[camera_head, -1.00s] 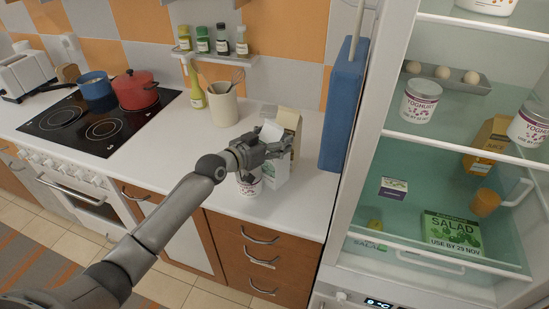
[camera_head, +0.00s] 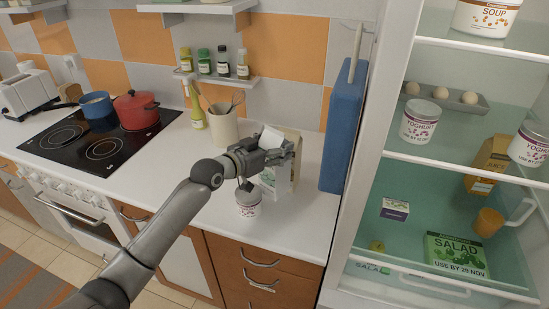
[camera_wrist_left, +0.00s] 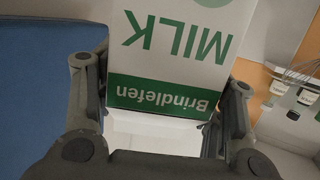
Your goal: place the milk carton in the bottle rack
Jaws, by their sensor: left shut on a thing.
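The milk carton (camera_head: 273,181) is white and green, at the right part of the counter beside the fridge in the head view. My left gripper (camera_head: 272,156) is shut on it and covers part of its side. In the left wrist view the carton (camera_wrist_left: 175,60) sits between the two fingers, its "MILK" and "Brindlefen" print upside down. I cannot tell whether its base touches the counter. The open fridge (camera_head: 395,150) stands to the right. I do not see a bottle rack. My right gripper is out of view.
A yoghurt tub (camera_head: 248,200) stands on the counter just in front of the carton. A utensil pot (camera_head: 223,127) is behind left, and a tall blue object (camera_head: 343,125) stands between counter and fridge. Fridge shelves hold yoghurt, eggs, juice (camera_head: 488,163) and salad (camera_head: 455,255).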

